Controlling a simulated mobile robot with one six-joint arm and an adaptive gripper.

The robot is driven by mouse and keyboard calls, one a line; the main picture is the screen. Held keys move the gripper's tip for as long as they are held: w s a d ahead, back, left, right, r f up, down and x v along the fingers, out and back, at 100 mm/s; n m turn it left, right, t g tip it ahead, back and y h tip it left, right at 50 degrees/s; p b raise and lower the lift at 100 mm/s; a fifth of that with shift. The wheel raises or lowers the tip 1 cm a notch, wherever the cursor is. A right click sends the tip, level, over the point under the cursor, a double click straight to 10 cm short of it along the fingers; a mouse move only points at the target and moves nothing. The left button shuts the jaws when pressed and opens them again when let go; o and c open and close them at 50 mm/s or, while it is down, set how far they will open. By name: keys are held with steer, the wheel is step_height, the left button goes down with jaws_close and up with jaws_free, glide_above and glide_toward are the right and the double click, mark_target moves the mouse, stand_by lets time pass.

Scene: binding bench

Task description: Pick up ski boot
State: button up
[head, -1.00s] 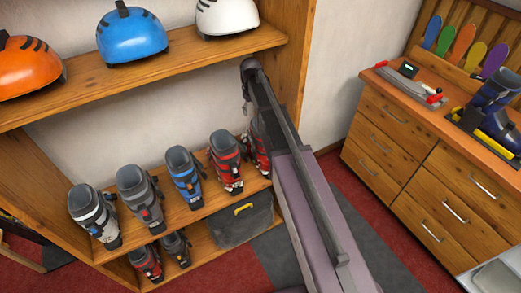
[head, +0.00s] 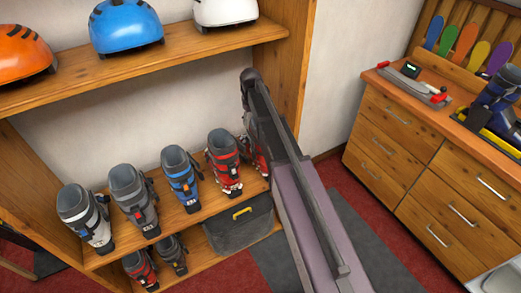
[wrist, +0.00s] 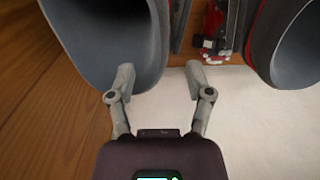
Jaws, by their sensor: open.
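Several ski boots stand upright in a row on the middle shelf: a white-grey one (head: 85,218), a grey one (head: 133,200), a blue one (head: 181,180) and a red one (head: 224,163). Another red boot (head: 257,160) at the right end is mostly behind my arm. In the wrist view my gripper (wrist: 159,74) is open and empty. A dark grey boot cuff (wrist: 108,35) reaches between its fingers, its rim nearer the left finger; I cannot tell if they touch. Another boot cuff (wrist: 287,45) is at upper right. My gripper is hidden in the head view.
Orange (head: 23,63), blue (head: 124,28) and white (head: 225,12) helmets sit on the upper shelf (head: 180,56). Below are two more boots and a grey bag (head: 238,225). The shelf's side panel (head: 296,80) stands close by my arm. A drawer cabinet (head: 430,185) is at right.

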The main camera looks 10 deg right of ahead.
mark_target(251, 129)
stand_by(0.3)
steer(key=shift+a+f+b, duration=0.15)
steer(key=shift+f+b, duration=2.45)
steer(key=shift+c, duration=0.2)
jaws_close()
